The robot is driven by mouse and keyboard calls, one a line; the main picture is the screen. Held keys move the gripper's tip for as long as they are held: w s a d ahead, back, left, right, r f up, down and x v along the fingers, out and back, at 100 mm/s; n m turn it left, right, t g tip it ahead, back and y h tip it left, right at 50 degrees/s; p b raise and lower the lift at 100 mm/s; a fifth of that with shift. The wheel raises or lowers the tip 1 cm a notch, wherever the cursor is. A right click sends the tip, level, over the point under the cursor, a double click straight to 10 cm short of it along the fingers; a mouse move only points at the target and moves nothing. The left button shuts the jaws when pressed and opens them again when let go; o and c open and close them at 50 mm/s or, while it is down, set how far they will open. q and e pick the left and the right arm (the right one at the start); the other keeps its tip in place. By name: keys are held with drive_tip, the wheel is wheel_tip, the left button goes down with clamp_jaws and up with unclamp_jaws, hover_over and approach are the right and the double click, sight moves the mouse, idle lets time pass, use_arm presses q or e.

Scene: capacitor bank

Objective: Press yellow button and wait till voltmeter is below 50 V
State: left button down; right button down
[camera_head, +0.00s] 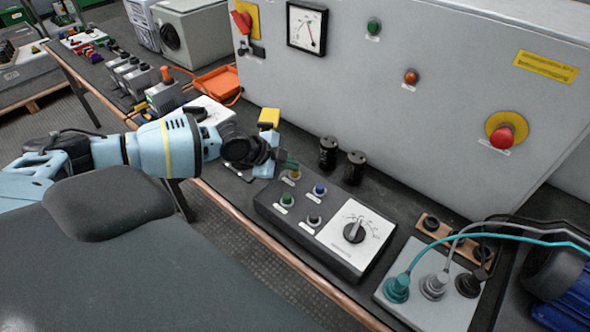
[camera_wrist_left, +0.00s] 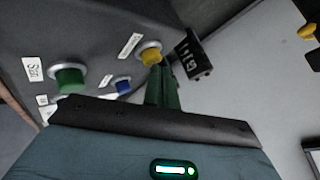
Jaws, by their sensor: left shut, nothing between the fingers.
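The control box (camera_head: 268,212) with a rotary knob (camera_head: 355,230) stands on the bench. Its yellow button (camera_head: 295,174) is partly hidden by my left gripper (camera_head: 292,166) in the head view. In the left wrist view the yellow button (camera_wrist_left: 151,54) is right at the tips of the shut green fingers (camera_wrist_left: 162,85); whether they touch cannot be told. A green button (camera_head: 287,200) and a blue button (camera_head: 320,189) sit beside it. The voltmeter (camera_head: 306,28) is a white dial on the grey cabinet; its scale is too small to read. My right gripper is not in view.
Two black cylinders (camera_head: 328,152) stand behind the box. A socket box (camera_head: 433,288) with teal, grey and black plugs is to the right. A red emergency button (camera_head: 503,136) is on the cabinet. An orange tray (camera_head: 217,82) lies farther back.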

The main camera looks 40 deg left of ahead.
use_arm(q)
drive_tip(key=shift+f, duration=0.3)
use_arm(e)
drive_tip(key=shift+s+f, duration=0.2)
drive_tip(key=shift+s, duration=0.15)
use_arm(q)
drive_tip(key=shift+f, duration=0.3)
use_arm(e)
drive_tip(key=shift+w+f, duration=0.1)
drive_tip(key=shift+w, duration=0.25)
use_arm(q)
drive_tip(key=shift+r, duration=0.1)
use_arm(e)
drive_tip(key=shift+s, duration=0.1)
use_arm(q)
drive_tip(key=shift+r, duration=0.8)
drive_tip(key=shift+r+p, duration=0.45)
drive_tip(key=shift+r, duration=0.1)
use_arm(e)
drive_tip(key=shift+w+r, duration=0.4)
drive_tip(key=shift+r, duration=0.45)
drive_tip(key=shift+w, duration=0.2)
